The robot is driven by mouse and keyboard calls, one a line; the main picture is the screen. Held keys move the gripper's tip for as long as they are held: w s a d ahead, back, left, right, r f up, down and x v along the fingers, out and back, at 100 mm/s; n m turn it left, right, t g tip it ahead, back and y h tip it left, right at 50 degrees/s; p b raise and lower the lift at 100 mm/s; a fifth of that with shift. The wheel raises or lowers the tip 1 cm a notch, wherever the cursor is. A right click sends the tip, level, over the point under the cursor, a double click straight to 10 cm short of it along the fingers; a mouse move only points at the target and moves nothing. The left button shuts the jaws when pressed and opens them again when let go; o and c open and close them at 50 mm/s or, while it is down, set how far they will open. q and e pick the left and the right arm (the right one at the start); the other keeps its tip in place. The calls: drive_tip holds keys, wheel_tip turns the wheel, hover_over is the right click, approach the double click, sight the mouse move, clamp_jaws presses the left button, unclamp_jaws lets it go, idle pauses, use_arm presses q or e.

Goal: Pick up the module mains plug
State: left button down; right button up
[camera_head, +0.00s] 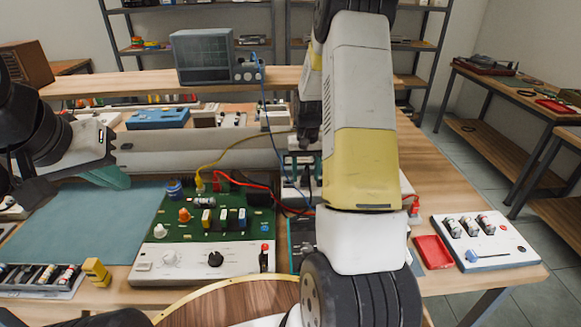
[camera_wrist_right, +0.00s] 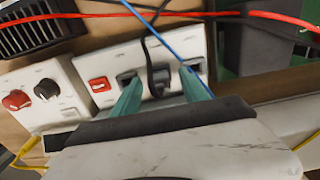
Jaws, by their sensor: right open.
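The black mains plug (camera_wrist_right: 159,81) sits in a white socket module (camera_wrist_right: 112,63) in the right wrist view, with its black cord rising from it. My right gripper (camera_wrist_right: 162,88) is open, with one teal finger on each side of the plug. I cannot tell whether the fingers touch it. In the head view my right arm hides most of this spot. My left gripper (camera_head: 111,177) is at the left above the blue-green mat (camera_head: 85,230); its jaw opening is not clear.
A blue cable (camera_wrist_right: 168,44) and a red cable (camera_wrist_right: 210,14) cross close to the plug. A red switch (camera_wrist_right: 98,85) is on the socket module. A green circuit board (camera_head: 213,222) stands left of my right arm. A white module (camera_head: 483,240) is at the right.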

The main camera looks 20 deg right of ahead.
clamp_jaws()
drive_tip(key=shift+r, duration=0.1)
